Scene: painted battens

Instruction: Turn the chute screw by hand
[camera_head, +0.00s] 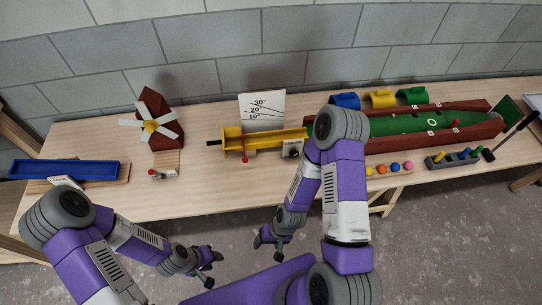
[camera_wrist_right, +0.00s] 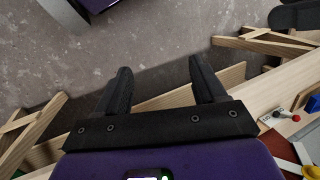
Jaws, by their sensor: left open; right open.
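The yellow chute (camera_head: 275,137) lies on the table in the head view, in front of a white card (camera_head: 262,108) marked 10°, 20° and 30°. A small grey block with a dark round knob (camera_head: 293,152) stands at its front right, partly beside my right arm; it may be the chute screw. A red-tipped pin (camera_head: 245,158) is at the chute's front left. My left gripper (camera_head: 211,266) is open and empty, in front of the table. My right gripper (camera_head: 269,250) is open and empty there too; its spread fingers (camera_wrist_right: 164,90) show in the right wrist view.
A red windmill (camera_head: 168,137) and a blue tray (camera_head: 62,169) stand to the left. A green-floored red trough (camera_head: 405,124), coloured balls (camera_head: 382,169) and a grey peg holder (camera_head: 453,160) are to the right. Bare table (camera_head: 215,175) lies left of the chute's front.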

